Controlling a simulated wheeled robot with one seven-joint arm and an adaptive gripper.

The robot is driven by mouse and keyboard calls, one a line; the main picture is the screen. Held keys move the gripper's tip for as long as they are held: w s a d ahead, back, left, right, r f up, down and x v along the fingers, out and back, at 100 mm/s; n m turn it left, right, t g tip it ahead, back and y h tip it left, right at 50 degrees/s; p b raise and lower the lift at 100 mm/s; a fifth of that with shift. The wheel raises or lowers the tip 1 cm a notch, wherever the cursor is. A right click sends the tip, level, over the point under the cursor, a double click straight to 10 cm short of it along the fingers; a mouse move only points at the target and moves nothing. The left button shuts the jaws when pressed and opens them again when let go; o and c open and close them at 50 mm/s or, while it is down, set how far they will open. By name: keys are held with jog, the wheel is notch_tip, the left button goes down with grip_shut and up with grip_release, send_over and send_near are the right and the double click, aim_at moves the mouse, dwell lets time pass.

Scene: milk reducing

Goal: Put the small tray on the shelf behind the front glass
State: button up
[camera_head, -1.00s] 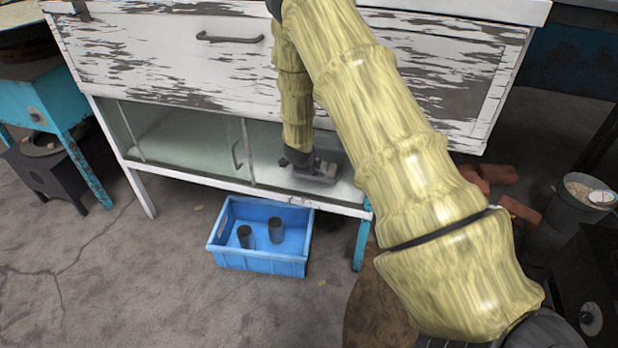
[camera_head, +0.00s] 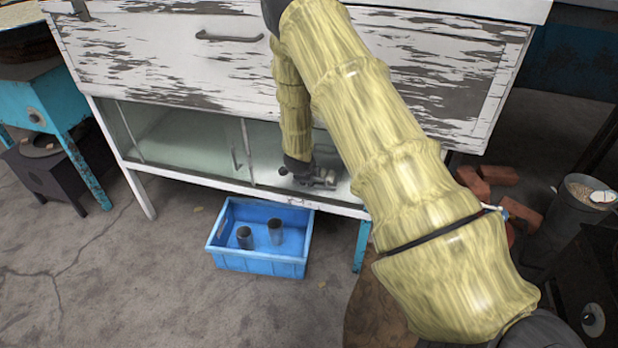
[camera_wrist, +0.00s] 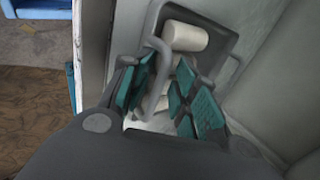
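The small tray (camera_wrist: 215,38) is dark grey, with light grey bar handles and white roll-like things on it. It sits on the shelf (camera_head: 345,193), in the right-hand opening of the low cabinet; the tray also shows in the head view (camera_head: 325,180), small and partly hidden by my gripper. My gripper (camera_wrist: 164,92) has teal finger pads, which stand apart on either side of the near handle (camera_wrist: 158,70). The handle is close to the left pad, and a gap shows before the right pad. The front glass (camera_head: 185,138) covers the left part of the cabinet.
A blue crate (camera_head: 262,266) with two dark cups stands on the floor before the cabinet. The glass has an upright handle (camera_head: 234,158). A white drawer front (camera_head: 170,55) lies above the opening. Bricks (camera_head: 497,175) and a bucket (camera_head: 575,215) are at the right.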

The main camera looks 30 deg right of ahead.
jog(key=p+v, duration=0.2)
jog(key=v, duration=1)
jog(key=s+a+f+n+g+y, duration=0.1)
jog(key=s+a+f+n, duration=0.4)
jog(key=s+f+n, duration=0.4)
jog(key=s+a+f+n+g+y, duration=0.1)
jog(key=s+a+f+n, duration=0.5)
jog(key=s, duration=0.5)
jog(key=s+a+f+n+g+y, duration=0.1)
jog(key=s+a+n, duration=0.4)
jog(key=s, duration=0.6)
jog(key=s+a+f+n+g+y, duration=0.1)
jog(key=s+a+f+n+y, duration=0.1)
jog(key=s+a+f+n, duration=0.2)
jog(key=s+a+n, duration=0.1)
jog(key=s+n, duration=0.2)
jog(key=s, duration=0.5)
jog(key=shift+a+g+y, duration=0.3)
jog(key=shift+g, duration=0.1)
jog(key=shift+f, duration=0.15)
